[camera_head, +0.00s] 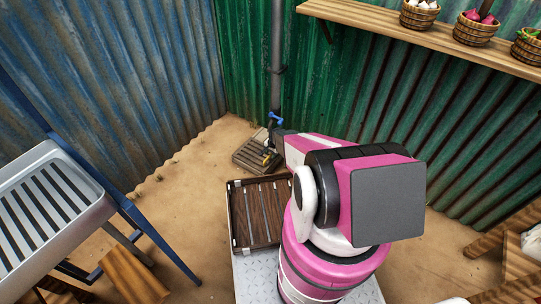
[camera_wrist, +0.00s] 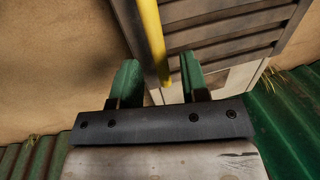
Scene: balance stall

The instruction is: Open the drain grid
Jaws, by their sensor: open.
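The drain grid (camera_head: 250,155) is a slatted, wood-coloured square on the sandy ground by the corner of the walls. In the wrist view its grey-brown slats (camera_wrist: 225,35) fill the upper right, beside a pale edge. A yellow bar (camera_wrist: 151,38) runs down from the top of the wrist view and ends between my fingers. A small yellow part also shows at the grid in the head view. My gripper (camera_wrist: 160,80) is open, with one green finger on each side of the bar. I cannot tell whether either finger touches it. My arm hides part of the grid.
A grey pipe (camera_head: 276,50) with a blue tap handle (camera_head: 275,118) stands behind the grid. A dark wooden tray (camera_head: 256,212) lies in front of it. A metal slotted table (camera_head: 45,210) is at left. Corrugated walls close the back; sand left of the grid is clear.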

